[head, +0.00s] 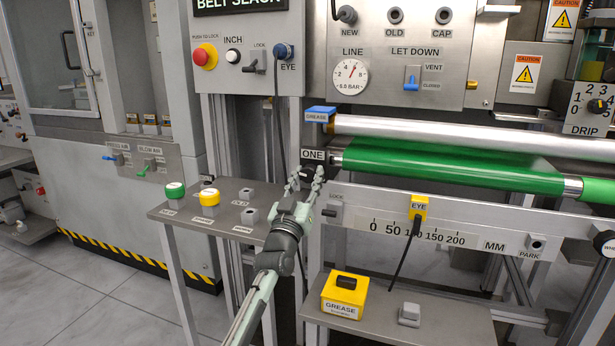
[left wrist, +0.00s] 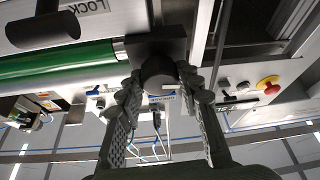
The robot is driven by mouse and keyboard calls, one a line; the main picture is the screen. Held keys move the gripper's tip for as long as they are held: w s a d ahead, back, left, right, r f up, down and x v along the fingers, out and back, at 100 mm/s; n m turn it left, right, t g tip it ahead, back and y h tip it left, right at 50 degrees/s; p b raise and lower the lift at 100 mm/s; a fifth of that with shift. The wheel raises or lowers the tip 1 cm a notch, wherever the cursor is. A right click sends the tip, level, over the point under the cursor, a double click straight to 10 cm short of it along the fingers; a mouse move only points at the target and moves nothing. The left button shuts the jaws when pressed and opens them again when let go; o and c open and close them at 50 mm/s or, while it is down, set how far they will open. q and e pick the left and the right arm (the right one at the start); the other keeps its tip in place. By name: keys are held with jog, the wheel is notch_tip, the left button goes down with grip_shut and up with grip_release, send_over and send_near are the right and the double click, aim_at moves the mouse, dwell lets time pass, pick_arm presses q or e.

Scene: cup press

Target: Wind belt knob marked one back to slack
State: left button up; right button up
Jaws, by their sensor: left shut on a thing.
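The plate marked ONE (head: 312,155) sits at the left end of the green belt roller (head: 440,168). My left gripper (head: 306,180) reaches up to just below this plate. In the left wrist view a dark round knob (left wrist: 158,76) stands out from a dark block at the roller's end. The two ridged fingers of my left gripper (left wrist: 158,92) are shut on the knob, one on each side. In the head view the fingers and the plate hide most of the knob. My right gripper is in neither view.
A side shelf (head: 180,212) with green and yellow caps stands left of my arm. A LOCK peg (head: 330,210) and a millimetre scale (head: 425,232) lie right of the gripper. A lower shelf (head: 450,325) bears a yellow GREASE box (head: 344,294).

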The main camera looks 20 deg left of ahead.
pick_arm(q)
jog(key=o, duration=1.2)
jog(key=shift+c, duration=0.2)
jog(key=shift+s, duration=0.1)
jog(key=v, duration=1.1)
jog(key=shift+s+f, duration=0.25)
jog(key=shift+s, duration=0.1)
